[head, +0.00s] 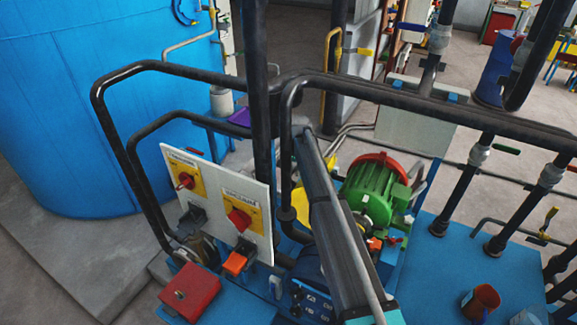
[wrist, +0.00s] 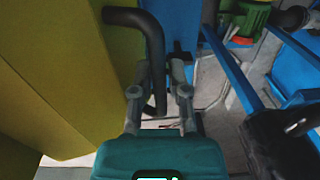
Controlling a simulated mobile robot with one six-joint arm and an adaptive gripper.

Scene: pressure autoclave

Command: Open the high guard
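A large yellow panel, which looks like the guard, fills the left of the wrist view (wrist: 60,70). A black bent handle (wrist: 156,60) stands beside its right edge and curves down between my fingers. My gripper (wrist: 160,75) is open, with one finger on each side of the handle. Small gaps seem to show between handle and fingers; I cannot tell whether either touches. In the head view a bit of yellow (head: 298,222) shows behind black pipes and my arm. My gripper is hidden there.
A white control panel (head: 215,200) with red knobs stands left, a green motor (head: 367,195) with a red cover right. A blue tank (head: 90,110) is at far left. Blue bars (wrist: 235,75) lie right of my gripper.

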